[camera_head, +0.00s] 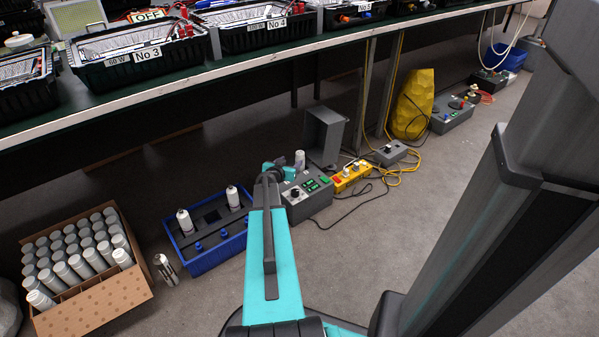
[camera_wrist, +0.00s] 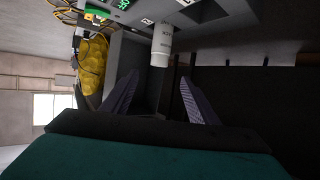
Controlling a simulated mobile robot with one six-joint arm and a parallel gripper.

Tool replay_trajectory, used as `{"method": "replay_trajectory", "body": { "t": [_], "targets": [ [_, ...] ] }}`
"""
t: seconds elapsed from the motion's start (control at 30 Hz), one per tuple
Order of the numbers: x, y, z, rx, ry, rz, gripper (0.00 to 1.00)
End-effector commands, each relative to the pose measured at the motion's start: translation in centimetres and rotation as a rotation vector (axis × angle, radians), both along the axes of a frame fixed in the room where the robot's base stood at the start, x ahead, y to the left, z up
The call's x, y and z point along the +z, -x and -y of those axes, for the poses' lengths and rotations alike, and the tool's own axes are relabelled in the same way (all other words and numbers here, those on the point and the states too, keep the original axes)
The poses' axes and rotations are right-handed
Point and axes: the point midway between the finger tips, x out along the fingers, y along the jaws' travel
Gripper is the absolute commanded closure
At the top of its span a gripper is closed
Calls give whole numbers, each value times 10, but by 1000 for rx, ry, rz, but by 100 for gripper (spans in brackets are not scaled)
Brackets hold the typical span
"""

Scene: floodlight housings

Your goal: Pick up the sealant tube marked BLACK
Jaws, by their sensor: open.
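A white sealant tube (camera_wrist: 162,45) shows in the wrist view, hanging upside down in the picture, ahead of and between my fingers. Small dark print is on its side, too small to read surely. In the head view a white tube (camera_head: 299,160) stands behind the grey control box, just right of my gripper (camera_head: 283,168). In the wrist view my gripper (camera_wrist: 158,77) is open, with nothing between its fingers.
The blue crate (camera_head: 203,264) and a cardboard box (camera_head: 98,306) of several tubes stand at left. A grey control box (camera_head: 308,199), a yellow box (camera_head: 351,176) and loose cables lie near my gripper. The bench edge (camera_head: 240,65) runs above.

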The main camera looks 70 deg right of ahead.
Motion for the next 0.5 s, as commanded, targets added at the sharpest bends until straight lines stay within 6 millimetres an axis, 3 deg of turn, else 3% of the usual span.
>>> {"method": "replay_trajectory", "body": {
  "t": [0.27, 0.5],
  "targets": [
    [-1, 0, 3, -1, -1, -1, 46],
    [-9, -1, 19, -1, -1, -2, 46]
  ]
}}
